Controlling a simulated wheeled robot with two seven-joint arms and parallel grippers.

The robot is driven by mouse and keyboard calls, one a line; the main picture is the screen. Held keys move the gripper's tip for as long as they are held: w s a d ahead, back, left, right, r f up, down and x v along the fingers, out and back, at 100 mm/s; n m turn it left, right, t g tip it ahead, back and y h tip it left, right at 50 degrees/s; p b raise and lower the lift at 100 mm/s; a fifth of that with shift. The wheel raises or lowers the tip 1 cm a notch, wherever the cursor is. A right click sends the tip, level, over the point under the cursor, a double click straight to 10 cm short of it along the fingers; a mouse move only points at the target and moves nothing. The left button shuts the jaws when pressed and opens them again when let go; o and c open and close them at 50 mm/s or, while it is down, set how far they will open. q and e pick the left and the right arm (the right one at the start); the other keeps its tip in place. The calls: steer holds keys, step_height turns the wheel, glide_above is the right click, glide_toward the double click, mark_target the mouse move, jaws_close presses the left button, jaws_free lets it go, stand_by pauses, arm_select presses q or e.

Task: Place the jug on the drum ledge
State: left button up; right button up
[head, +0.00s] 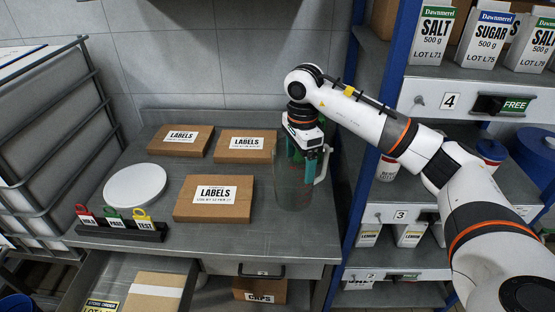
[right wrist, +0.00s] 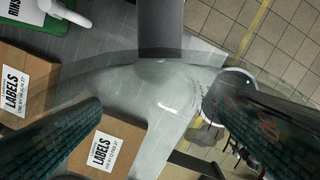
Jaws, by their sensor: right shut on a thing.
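A clear, see-through jug (head: 293,190) is upright at the right end of the steel bench, with a pale handle (head: 323,165) on its right side. My right gripper (head: 308,165) reaches down from above with teal fingers and is shut on the jug, at its handle side. In the right wrist view the jug's clear wall (right wrist: 165,95) fills the space between and beyond the dark fingers. Whether its base touches the bench is hard to tell. My left gripper is out of view. I cannot make out a drum ledge for certain; a blue drum-like container (head: 535,150) shows at the far right.
The bench (head: 230,238) holds several LABELS boxes (head: 212,207), a white round plate (head: 135,185) and a tag rack (head: 118,230). An open drawer (head: 75,285) juts out at the front left. A blue-posted shelf (head: 385,110) with cartons stands close right of the jug.

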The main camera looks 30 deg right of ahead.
steer(key=shift+r, duration=0.5)
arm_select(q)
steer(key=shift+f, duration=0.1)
arm_select(e)
steer(key=s+a+f+n, duration=0.3)
steer(key=s+a+n, duration=0.3)
steer(key=n, duration=0.3)
steer(key=s+a+f+n, duration=0.4)
steer(key=s+a+n, duration=0.3)
steer(key=s+n, duration=0.2)
steer(key=shift+a+f+n, duration=0.15)
steer(key=shift+f+n, duration=0.05)
steer(key=shift+n, duration=0.5)
steer(key=shift+w, duration=0.1)
